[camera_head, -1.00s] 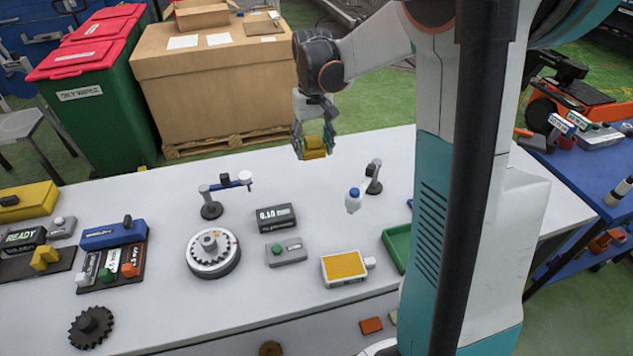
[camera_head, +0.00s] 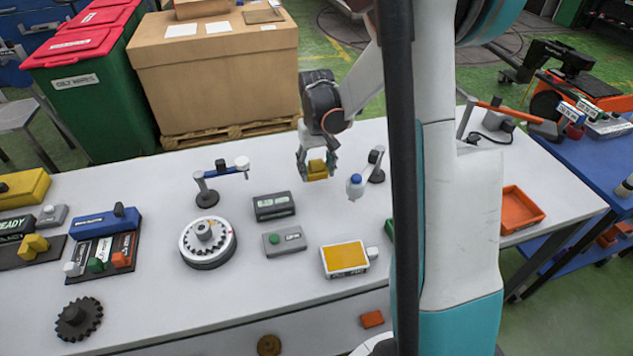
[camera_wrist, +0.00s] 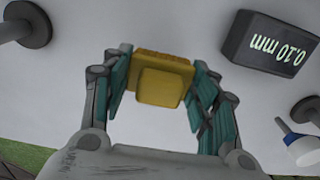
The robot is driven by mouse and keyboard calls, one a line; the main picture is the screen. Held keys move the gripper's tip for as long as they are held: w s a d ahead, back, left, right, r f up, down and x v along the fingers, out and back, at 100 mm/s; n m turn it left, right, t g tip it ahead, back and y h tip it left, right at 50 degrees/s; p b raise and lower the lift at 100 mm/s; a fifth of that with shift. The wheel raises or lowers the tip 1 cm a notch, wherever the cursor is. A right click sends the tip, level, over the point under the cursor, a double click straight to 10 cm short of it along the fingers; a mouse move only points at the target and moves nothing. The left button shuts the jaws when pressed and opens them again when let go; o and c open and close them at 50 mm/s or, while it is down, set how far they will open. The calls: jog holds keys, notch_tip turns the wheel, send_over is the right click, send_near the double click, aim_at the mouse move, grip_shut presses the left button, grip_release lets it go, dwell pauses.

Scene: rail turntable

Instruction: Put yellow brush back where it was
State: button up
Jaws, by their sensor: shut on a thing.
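My gripper (camera_head: 317,175) is shut on a yellow block-shaped thing (camera_head: 317,168), which looks like the yellow brush. It is over the back of the white bench, between a jointed stand and a small blue-capped bottle. A rack (camera_head: 103,258) at the left holds white, green and orange-topped pieces. Another yellow piece (camera_head: 33,246) stands on a dark plate farther left.
The gear turntable (camera_head: 207,243), grey display box (camera_head: 274,206), green-button box (camera_head: 285,241) and yellow-topped pad (camera_head: 345,259) stand in front of my gripper. The blue-capped bottle (camera_head: 356,186) is close on its right. An orange tray (camera_head: 522,209) lies at the right end.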

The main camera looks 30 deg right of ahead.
aim_at(316, 179)
jog(key=shift+f+b, duration=0.65)
jog(key=shift+f, duration=1.6)
jog(key=shift+f, duration=0.1)
jog(key=o, duration=0.9)
jog(key=shift+o, duration=0.2)
notch_tip(316, 179, up, 12)
jog(key=p, duration=0.3)
